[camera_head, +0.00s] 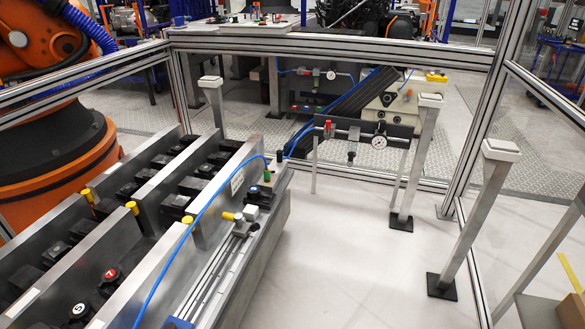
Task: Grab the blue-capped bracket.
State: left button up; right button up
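I cannot make out a bracket with a blue cap for certain. A small blue part (178,323) shows at the bottom edge, at the near end of a metal rail, and is mostly cut off by the frame. A blue hose (178,248) runs along the fixture beside that rail. Neither of my grippers is in view.
A metal fixture (150,265) with upright plates, dark blocks and yellow-tipped pins fills the lower left. An orange robot arm (60,150) stands behind it. Posts with pale caps (502,150) stand at right. Framed fencing (330,45) crosses the back. The pale floor (350,250) at centre is clear.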

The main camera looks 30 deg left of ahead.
aim_at(266, 200)
jog(key=i+u, duration=0.45)
jog(key=i+l+u, duration=0.2)
jog(key=u, duration=0.25)
jog(key=i+l+u, duration=0.3)
jog(key=u, duration=0.15)
jog(key=i+l+u, duration=0.2)
jog(key=l+u, duration=0.2)
